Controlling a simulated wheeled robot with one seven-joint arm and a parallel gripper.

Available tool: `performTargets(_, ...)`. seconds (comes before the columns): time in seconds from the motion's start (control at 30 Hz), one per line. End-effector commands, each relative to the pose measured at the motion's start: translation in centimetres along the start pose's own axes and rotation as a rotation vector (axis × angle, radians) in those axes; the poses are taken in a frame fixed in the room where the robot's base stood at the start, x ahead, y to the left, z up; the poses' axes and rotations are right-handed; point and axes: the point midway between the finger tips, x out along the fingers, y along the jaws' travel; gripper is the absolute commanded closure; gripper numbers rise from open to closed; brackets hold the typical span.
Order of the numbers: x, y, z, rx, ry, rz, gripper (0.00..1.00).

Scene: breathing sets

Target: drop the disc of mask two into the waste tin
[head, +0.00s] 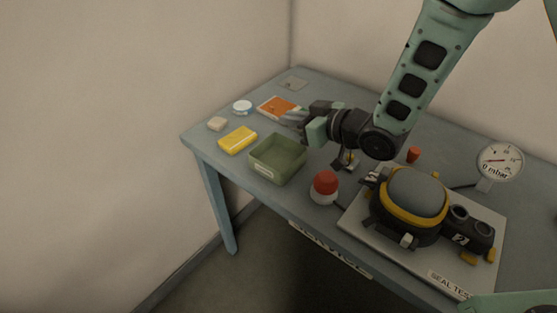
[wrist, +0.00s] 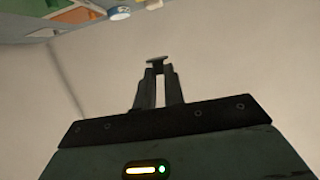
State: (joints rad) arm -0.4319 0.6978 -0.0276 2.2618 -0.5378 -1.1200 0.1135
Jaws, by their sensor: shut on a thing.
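My gripper (wrist: 157,75) is shut on a small dark disc (wrist: 157,62), seen edge-on at the fingertips in the wrist view. In the head view my gripper (head: 291,118) is over the table's back left part, behind the tin; the disc cannot be made out there. The olive-green open tin (head: 264,171), with a pale label too small to read, stands near the front edge. Its inside looks empty from here.
A yellow block (head: 238,140), a beige block (head: 217,124), a white-blue round pot (head: 242,107) and an orange card (head: 275,108) lie left of and behind the tin. A red-topped knob (head: 325,187) stands to its right. A pressure gauge (head: 499,162) stands at far right.

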Motion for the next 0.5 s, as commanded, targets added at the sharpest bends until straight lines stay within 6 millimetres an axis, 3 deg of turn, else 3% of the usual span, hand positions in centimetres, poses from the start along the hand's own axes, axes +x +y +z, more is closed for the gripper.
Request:
performTargets(0.23, 1.0, -0.1, 3.2, 0.000, -0.001, -0.001, 1.00)
performTargets(0.5, 1.2, 0.0, 4.0, 0.000, 0.002, 0.000, 1.00)
